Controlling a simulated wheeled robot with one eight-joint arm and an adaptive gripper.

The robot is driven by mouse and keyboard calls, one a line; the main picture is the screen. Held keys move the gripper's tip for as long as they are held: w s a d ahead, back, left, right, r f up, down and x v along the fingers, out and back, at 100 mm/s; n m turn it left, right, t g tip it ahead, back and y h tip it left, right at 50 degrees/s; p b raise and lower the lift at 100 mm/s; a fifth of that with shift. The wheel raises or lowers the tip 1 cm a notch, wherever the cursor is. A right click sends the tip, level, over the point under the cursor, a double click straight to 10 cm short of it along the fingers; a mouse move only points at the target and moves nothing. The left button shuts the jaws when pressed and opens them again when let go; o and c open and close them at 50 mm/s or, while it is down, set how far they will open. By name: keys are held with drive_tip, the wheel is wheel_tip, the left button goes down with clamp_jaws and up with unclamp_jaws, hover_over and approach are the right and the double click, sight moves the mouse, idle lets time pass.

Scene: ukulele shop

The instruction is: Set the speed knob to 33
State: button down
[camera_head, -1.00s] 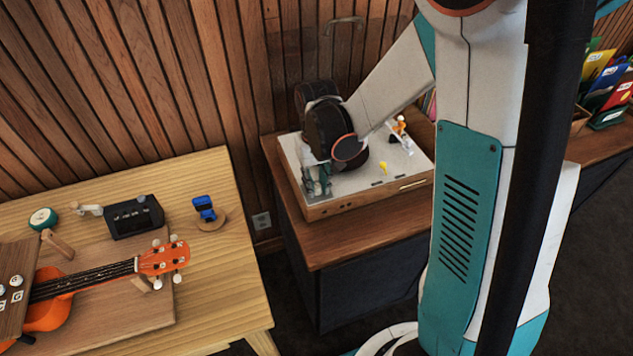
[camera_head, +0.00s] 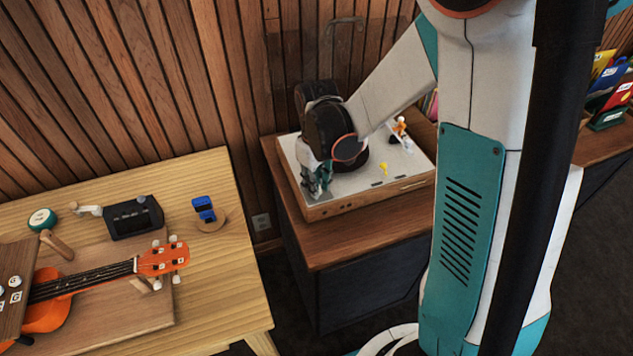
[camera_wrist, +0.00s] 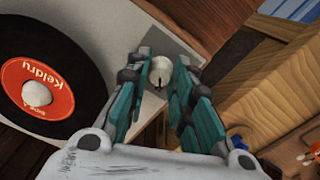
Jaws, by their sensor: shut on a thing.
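The speed knob (camera_wrist: 161,72) is a small pale round knob with a dark pointer line, on a grey corner patch of the turntable. My gripper (camera_wrist: 161,82) is closed around it, one finger on each side, in the wrist view. In the head view my gripper (camera_head: 318,180) reaches down at the near left corner of the turntable (camera_head: 350,203), and the knob is hidden there. I cannot read any speed marks around the knob. A black record with a red label (camera_wrist: 38,88) lies on the turntable, left of my gripper in the wrist view.
The turntable stands on a dark wooden cabinet (camera_head: 345,245) against a slatted wall. A light wood table (camera_head: 225,270) at the left holds an orange ukulele (camera_head: 162,259), a black box (camera_head: 134,217) and a blue clip-like item (camera_head: 204,208). A gap separates table and cabinet.

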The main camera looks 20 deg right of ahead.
drive_tip(key=c, duration=1.4)
unclamp_jaws()
drive_tip(key=shift+o, duration=0.2)
wheel_tip(320, 180, up, 12)
